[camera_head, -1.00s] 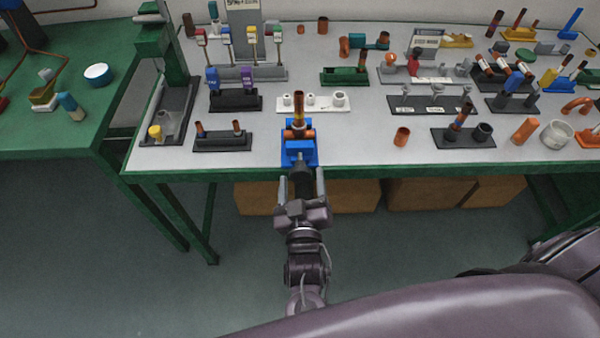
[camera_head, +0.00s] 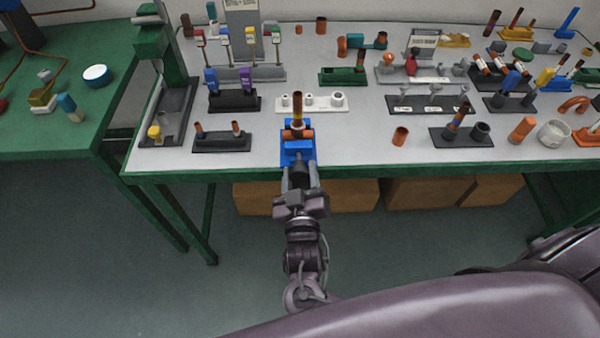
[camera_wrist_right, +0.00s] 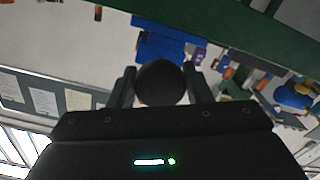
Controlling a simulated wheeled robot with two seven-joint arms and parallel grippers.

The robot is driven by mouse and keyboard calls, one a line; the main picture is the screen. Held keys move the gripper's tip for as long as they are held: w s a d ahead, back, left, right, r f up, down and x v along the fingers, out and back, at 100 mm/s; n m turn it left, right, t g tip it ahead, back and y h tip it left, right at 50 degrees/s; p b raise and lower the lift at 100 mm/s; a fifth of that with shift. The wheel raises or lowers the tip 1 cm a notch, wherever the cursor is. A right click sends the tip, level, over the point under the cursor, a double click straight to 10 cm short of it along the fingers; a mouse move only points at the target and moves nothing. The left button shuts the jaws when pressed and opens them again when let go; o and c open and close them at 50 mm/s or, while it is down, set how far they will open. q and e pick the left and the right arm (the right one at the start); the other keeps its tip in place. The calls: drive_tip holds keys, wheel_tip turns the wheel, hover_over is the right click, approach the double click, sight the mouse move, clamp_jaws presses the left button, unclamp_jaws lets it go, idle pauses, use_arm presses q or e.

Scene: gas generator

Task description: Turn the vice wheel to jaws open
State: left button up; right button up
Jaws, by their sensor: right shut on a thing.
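The blue vice (camera_head: 298,150) sits at the front edge of the grey bench top, and it also shows in the right wrist view (camera_wrist_right: 160,42). A copper pipe piece with an upright dark and orange rod (camera_head: 297,108) is at its jaws. The vice wheel (camera_wrist_right: 161,83) is dark and round and faces me. My right gripper (camera_wrist_right: 160,88) has one finger on each side of the wheel and is shut on it; it also shows in the head view (camera_head: 299,178). The wheel is mostly hidden by the gripper in the head view. My left gripper is not in view.
A black stand with two copper stubs (camera_head: 222,140) is left of the vice. A white holder (camera_head: 312,104) stands behind it. A loose copper piece (camera_head: 400,136) is to the right. Cardboard boxes (camera_head: 345,195) are under the bench.

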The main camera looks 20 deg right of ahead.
drive_tip(key=shift+r+n+p, duration=0.1)
drive_tip(key=shift+n+p, duration=0.2)
drive_tip(key=shift+p, duration=0.15)
drive_tip(key=n+p, duration=0.6)
drive_tip(key=p, duration=0.1)
drive_tip(key=shift+r+p, duration=0.2)
drive_tip(key=shift+p, duration=0.15)
drive_tip(key=n+p, duration=0.3)
drive_tip(key=n, duration=0.1)
drive_tip(key=shift+n, duration=0.3)
drive_tip(key=shift+d+f+n+p, duration=0.1)
drive_tip(key=shift+f+n+p, duration=0.05)
drive_tip(key=shift+n+p, duration=0.85)
drive_tip(key=shift+n, duration=0.3)
drive_tip(key=o, duration=1)
drive_tip(key=shift+c, duration=0.2)
drive_tip(key=b+v, duration=0.1)
drive_tip(key=v, duration=0.6)
drive_tip(key=shift+s, duration=0.4)
